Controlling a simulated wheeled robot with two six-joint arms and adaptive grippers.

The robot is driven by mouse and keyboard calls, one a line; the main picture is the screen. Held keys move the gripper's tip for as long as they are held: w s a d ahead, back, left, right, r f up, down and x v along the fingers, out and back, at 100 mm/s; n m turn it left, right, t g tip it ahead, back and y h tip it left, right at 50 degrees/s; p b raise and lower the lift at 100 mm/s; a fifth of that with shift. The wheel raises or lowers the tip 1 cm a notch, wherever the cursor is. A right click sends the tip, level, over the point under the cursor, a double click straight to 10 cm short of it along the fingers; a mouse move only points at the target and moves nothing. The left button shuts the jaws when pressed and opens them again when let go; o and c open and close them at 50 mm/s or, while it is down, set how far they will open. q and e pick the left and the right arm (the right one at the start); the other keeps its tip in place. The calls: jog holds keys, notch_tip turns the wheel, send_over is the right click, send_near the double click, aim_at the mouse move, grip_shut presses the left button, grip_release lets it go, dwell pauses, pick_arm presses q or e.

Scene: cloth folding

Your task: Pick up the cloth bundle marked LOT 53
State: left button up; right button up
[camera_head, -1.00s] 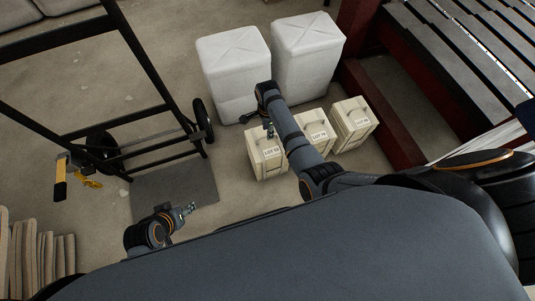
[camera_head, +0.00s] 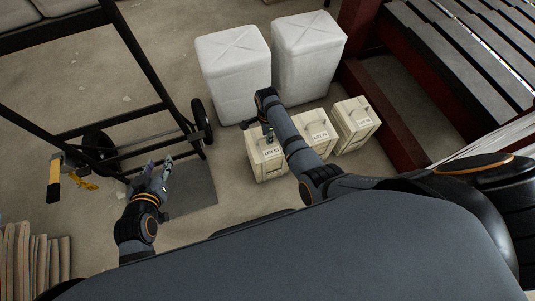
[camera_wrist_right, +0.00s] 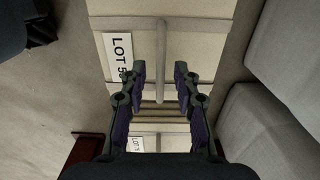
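A pale slatted crate (camera_head: 268,163) with a top handle and a label stands at the left end of a row of three. Its label reads LOT 5-something; a finger hides the last digit in the right wrist view (camera_wrist_right: 117,55). It looks like a box, not a cloth bundle. My right gripper (camera_wrist_right: 160,80) is open above this crate. Its fingers lie on either side of the handle bar (camera_wrist_right: 161,50) in that view; I cannot tell their height relative to it. My left gripper (camera_head: 160,172) appears open and empty over the dark plate of the hand truck.
Two similar labelled crates, a middle one (camera_head: 315,132) and a right one (camera_head: 354,122), stand beside it. Two white wrapped blocks (camera_head: 233,75) (camera_head: 308,55) stand behind. The black hand truck (camera_head: 150,75) is at left. Slatted metal racking (camera_head: 470,60) is at right.

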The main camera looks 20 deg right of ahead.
grip_shut()
jog(key=shift+r, duration=0.1)
dwell(0.3)
